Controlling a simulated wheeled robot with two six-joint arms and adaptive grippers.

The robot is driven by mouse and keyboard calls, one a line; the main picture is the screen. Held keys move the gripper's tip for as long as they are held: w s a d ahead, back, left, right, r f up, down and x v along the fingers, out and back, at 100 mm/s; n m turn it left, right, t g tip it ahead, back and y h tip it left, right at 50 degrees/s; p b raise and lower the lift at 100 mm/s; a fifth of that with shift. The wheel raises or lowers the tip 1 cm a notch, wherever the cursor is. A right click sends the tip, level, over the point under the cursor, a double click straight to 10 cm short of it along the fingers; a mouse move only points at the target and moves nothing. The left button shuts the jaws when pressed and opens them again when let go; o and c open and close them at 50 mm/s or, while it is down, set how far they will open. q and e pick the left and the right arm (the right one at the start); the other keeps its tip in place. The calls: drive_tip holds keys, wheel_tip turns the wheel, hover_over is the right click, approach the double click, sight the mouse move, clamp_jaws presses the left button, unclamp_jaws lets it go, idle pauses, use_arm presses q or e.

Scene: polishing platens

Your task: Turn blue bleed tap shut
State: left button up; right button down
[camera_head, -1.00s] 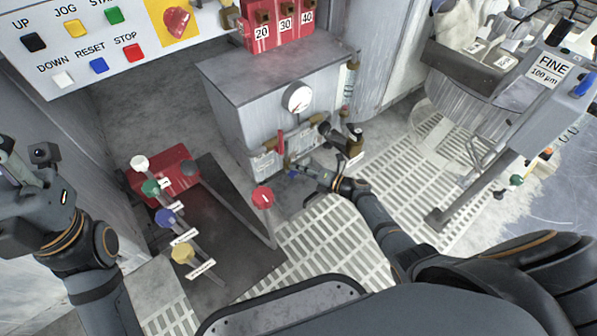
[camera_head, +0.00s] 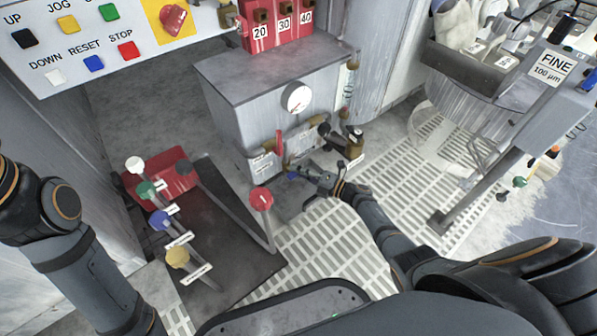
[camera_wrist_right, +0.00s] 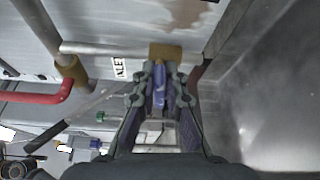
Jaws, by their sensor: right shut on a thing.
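The blue bleed tap (camera_head: 293,175) is a small blue lever low on the front of the grey metal cabinet (camera_head: 262,100). In the right wrist view the blue lever (camera_wrist_right: 159,88) stands between my fingertips, below a brass fitting (camera_wrist_right: 166,52) on a pipe. A label beside it is partly hidden. My right gripper (camera_head: 307,174) reaches in from the right and is shut on the blue lever; its fingers also show in the right wrist view (camera_wrist_right: 159,95). My left arm shows at the left edge, its gripper outside the picture.
A red lever (camera_head: 279,143) and a pressure gauge (camera_head: 298,97) are on the cabinet front, close to my right gripper. A brass valve (camera_head: 354,143) stands just right of it. Several coloured-knob levers rise from a red base (camera_head: 178,168) at left. Slatted floor (camera_head: 325,235) lies open in front.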

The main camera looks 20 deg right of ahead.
drive_tip(key=shift+f, duration=0.1)
drive_tip(key=c, duration=1.4)
unclamp_jaws()
drive_tip(key=v, duration=0.7)
drive_tip(key=shift+s+d, duration=0.15)
drive_tip(key=shift+s, duration=0.1)
drive_tip(key=shift+o, duration=0.3)
